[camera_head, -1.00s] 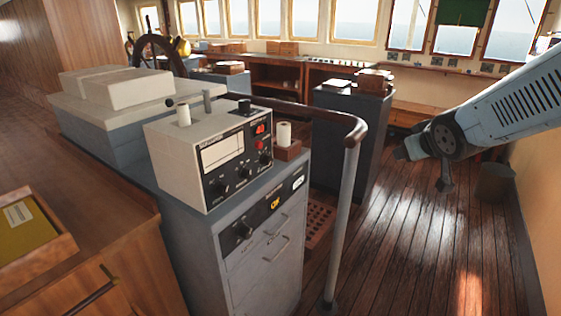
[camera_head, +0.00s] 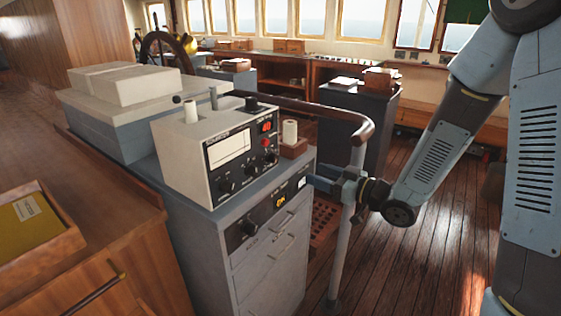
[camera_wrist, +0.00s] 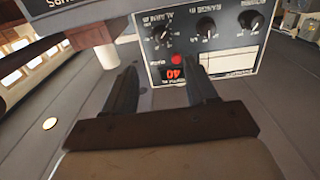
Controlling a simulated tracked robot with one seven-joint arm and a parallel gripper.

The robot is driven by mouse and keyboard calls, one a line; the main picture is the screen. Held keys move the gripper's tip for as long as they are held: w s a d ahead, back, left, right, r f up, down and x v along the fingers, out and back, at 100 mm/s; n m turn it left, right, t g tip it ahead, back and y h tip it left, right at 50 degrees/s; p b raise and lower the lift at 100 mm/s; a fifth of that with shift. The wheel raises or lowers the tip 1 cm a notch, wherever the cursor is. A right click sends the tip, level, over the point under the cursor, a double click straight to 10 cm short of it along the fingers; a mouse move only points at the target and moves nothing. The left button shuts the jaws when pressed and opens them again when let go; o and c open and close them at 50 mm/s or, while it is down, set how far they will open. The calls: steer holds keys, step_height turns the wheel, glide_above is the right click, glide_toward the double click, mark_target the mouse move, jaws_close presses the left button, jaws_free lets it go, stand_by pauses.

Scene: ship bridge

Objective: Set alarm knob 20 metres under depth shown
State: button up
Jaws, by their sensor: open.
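The depth sounder (camera_head: 195,150) is a pale box with a dark front panel on the grey cabinet. The alarm knob (camera_head: 271,157) is the rightmost of its lower dark knobs. In the wrist view the panel is upside down, and the knob (camera_wrist: 162,34), labelled alarm, is at upper left. A red-digit depth display (camera_wrist: 173,72) seems to read 40, beside a red button (camera_wrist: 176,59). The knob's exact setting is too small to read. My gripper (camera_head: 314,183) is open and empty, right of the cabinet, apart from the knob. Its fingers (camera_wrist: 161,72) point toward the panel.
A brown handrail (camera_head: 330,112) on a grey post (camera_head: 345,245) runs close by my gripper. The cabinet front (camera_head: 270,255) has handles and a lower knob (camera_head: 249,226). Floor at right is clear.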

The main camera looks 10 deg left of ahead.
mark_target(277, 159)
steer(key=x, duration=1.3)
steer(key=shift+a+r, duration=0.1)
steer(key=shift+a, duration=0.3)
steer(key=shift+c, duration=0.3)
steer(key=c, duration=0.9)
steer(key=shift+d, duration=0.35)
steer(key=shift+c, duration=0.5)
steer(key=shift+a, duration=0.25)
